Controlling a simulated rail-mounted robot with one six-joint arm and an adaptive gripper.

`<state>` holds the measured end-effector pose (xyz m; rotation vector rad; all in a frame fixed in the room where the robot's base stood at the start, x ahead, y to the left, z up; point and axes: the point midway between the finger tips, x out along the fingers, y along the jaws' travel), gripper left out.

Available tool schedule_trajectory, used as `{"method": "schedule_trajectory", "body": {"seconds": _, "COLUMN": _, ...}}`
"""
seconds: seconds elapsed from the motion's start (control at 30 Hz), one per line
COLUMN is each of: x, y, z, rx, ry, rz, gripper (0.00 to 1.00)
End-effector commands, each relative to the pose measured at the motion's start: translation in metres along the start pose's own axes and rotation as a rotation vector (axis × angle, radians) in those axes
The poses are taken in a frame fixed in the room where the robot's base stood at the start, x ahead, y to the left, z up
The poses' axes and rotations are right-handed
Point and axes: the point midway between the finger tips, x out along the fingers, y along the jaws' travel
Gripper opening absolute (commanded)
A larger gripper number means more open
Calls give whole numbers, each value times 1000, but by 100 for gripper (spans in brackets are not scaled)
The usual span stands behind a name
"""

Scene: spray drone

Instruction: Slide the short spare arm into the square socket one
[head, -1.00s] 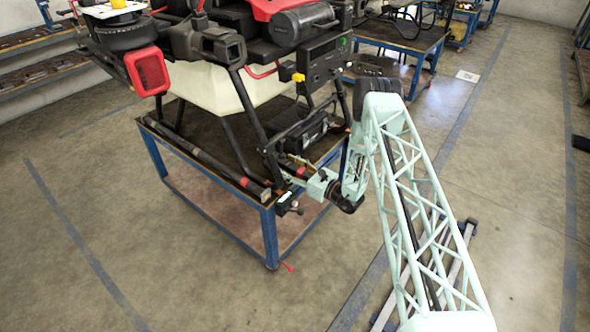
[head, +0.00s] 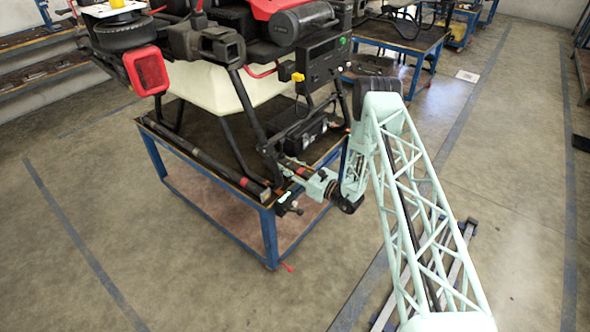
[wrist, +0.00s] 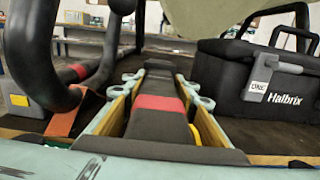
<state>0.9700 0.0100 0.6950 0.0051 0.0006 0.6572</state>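A dark bar with a red band, which looks like the short spare arm (wrist: 157,122), runs away from the camera in the wrist view. My gripper (wrist: 157,80) has its pale green fingers on either side of it. Their yellowish inner faces show, with narrow gaps beside the bar, so it looks open around it. In the head view my gripper (head: 296,172) is low at the near right corner of the bench. I cannot make out a square socket.
The drone (head: 225,88) stands on a blue-framed bench (head: 267,238). A dark bar with a red band (head: 215,166) lies along the bench's left edge. A black curved tube (wrist: 35,60) is close to the left finger. Open floor lies in front and right.

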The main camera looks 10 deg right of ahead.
Motion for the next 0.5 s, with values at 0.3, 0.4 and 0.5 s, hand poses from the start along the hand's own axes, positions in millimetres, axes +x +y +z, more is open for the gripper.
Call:
{"method": "schedule_trajectory", "body": {"seconds": 0.3, "x": 12, "y": 1, "z": 10, "rx": -14, "ry": -13, "rz": 5, "gripper": 37}}
{"method": "schedule_trajectory", "body": {"seconds": 0.4, "x": 12, "y": 1, "z": 10, "rx": -14, "ry": -13, "rz": 6, "gripper": 45}}
{"method": "schedule_trajectory", "body": {"seconds": 0.5, "x": 12, "y": 1, "z": 10, "rx": -14, "ry": -13, "rz": 6, "gripper": 45}}
